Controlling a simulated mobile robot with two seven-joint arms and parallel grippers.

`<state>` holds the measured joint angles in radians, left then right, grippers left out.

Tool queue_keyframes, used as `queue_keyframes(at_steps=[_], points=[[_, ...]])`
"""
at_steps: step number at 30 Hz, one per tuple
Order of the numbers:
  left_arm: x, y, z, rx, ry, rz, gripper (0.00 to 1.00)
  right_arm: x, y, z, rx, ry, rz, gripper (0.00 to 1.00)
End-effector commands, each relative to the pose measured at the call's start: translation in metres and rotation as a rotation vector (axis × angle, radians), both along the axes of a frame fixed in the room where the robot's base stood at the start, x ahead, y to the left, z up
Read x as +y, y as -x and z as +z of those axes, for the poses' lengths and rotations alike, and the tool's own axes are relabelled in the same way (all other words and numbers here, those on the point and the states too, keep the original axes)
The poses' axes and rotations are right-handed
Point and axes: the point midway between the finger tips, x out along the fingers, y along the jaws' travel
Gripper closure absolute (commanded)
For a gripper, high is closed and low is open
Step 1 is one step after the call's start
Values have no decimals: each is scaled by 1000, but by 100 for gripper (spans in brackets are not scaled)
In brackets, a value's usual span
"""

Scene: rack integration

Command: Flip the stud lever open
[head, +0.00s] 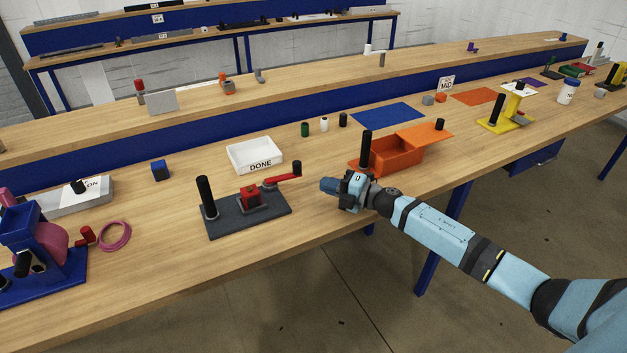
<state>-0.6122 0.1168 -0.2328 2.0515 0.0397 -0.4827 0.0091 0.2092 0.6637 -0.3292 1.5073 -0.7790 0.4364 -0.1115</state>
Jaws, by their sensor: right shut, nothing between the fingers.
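The stud lever fixture is a dark grey base plate (235,224) on the wooden table, with a tall black post (206,197) at its left. A red block (250,195) sits on the plate. A red lever arm (279,180) reaches from it to the right and ends in a small upright black-and-red knob (296,168). My right gripper (328,186) is to the right of the lever knob, apart from it, above the table near its front edge. It points left and is shut and empty. My left gripper is not in view.
An orange box (397,156) with a black post stands just behind my right gripper. A white DONE tray (255,155) lies behind the fixture. A blue cube (160,170) is to its left. The table in front of the lever is clear.

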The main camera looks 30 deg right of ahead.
Motion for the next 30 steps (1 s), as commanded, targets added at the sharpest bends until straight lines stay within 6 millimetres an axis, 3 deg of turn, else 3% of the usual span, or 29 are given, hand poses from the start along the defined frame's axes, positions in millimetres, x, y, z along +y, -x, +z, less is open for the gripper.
queue_keyframes(at_steps=[4, 10, 30], points=[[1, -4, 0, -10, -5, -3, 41, -17, 25, -2, 3, 1, 1, 100], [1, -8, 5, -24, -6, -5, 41, -29, 42, -1, 1, 0, 1, 100], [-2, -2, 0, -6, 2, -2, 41, -32, 45, 0, 0, -1, 0, 100]])
